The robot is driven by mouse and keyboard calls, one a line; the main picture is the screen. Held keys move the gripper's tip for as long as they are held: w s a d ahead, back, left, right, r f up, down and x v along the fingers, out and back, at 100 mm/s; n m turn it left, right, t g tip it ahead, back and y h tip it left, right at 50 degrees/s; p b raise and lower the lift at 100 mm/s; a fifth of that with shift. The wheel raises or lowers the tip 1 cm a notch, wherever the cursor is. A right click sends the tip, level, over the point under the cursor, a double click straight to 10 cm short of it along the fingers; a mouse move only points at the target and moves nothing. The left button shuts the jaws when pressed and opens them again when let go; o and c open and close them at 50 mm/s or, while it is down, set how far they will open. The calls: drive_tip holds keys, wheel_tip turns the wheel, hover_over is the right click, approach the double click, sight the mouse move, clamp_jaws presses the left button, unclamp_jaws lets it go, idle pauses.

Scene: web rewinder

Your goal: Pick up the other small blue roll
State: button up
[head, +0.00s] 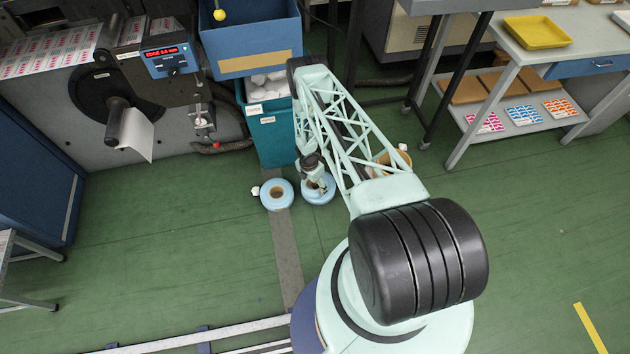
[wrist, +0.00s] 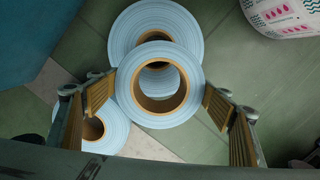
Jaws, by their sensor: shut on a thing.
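My gripper (wrist: 160,90) is shut on a small blue roll (wrist: 192,88) with a brown core, one finger at each side of its rim. A second blue roll (wrist: 122,38) shows partly behind and below the held one. A third blue roll (wrist: 112,140) lies lower left in the wrist view, partly hidden by the left finger. In the head view my gripper (head: 314,172) is by the teal bin, above a blue roll (head: 320,196). Another blue roll (head: 267,193) lies flat on the floor just to its left. The head view does not clearly separate the held roll from one below.
The teal bin (head: 268,140) with white contents stands close behind the rolls. A printed white roll (wrist: 280,15) is at the upper right of the wrist view. A shelf table (head: 505,100) stands at the right.

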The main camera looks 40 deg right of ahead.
sight(308, 192)
drive_tip(key=shift+s+a+r+p, duration=0.15)
drive_tip(key=shift+s+a+p, duration=0.15)
drive_tip(key=shift+a+p, duration=0.75)
drive_tip(key=shift+s+a+r+p, duration=0.2)
drive_tip(key=shift+s+a+p, duration=0.15)
drive_tip(key=shift+a+p, duration=0.75)
drive_tip(key=shift+s+a+r+p, duration=0.15)
drive_tip(key=shift+s+a+p, duration=0.15)
drive_tip(key=shift+a+p, duration=0.75)
drive_tip(key=shift+s+a+p, duration=0.3)
drive_tip(key=shift+a+p, duration=0.35)
drive_tip(key=shift+p, duration=0.2)
drive_tip(key=shift+s+a+p, duration=0.3)
drive_tip(key=shift+a+p, duration=0.3)
drive_tip(key=shift+p, duration=0.25)
drive_tip(key=shift+a, duration=0.2)
